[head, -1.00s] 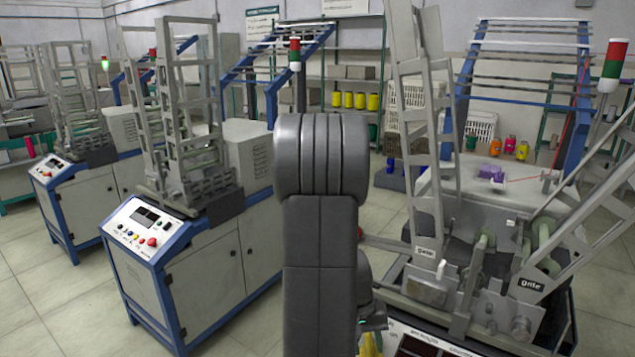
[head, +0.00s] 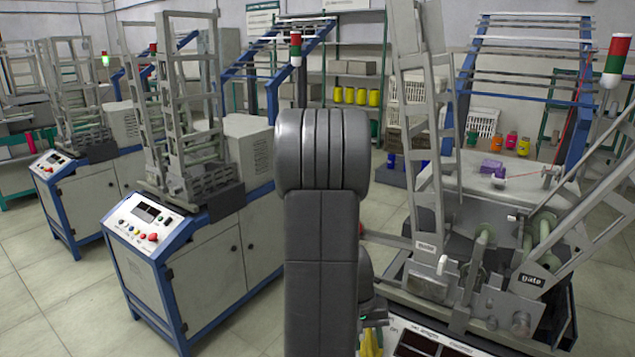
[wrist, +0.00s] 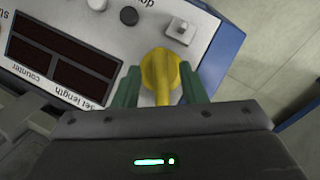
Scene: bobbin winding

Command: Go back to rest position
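My gripper (wrist: 160,88) has two green fingers, seen in the wrist view. A yellow rounded piece (wrist: 160,70) sits between them with a finger close against each side. Its narrower end runs back toward the gripper body, and what it is cannot be made out fully. Behind it lies a machine's control panel (wrist: 75,35) with dark displays, a black knob and a switch. In the head view my arm stands upright in the middle and hides much of the gripper. The yellow piece (head: 370,343) shows at the bottom edge, beside the panel (head: 415,340) of the right machine.
The right winding machine (head: 500,230) with its slanted metal arms (head: 428,150) stands close by. A blue-framed machine (head: 215,255) stands to the left, with another (head: 85,190) farther off. Shelves (head: 355,68) with yellow cones are at the back. Tiled floor (head: 35,290) is clear at lower left.

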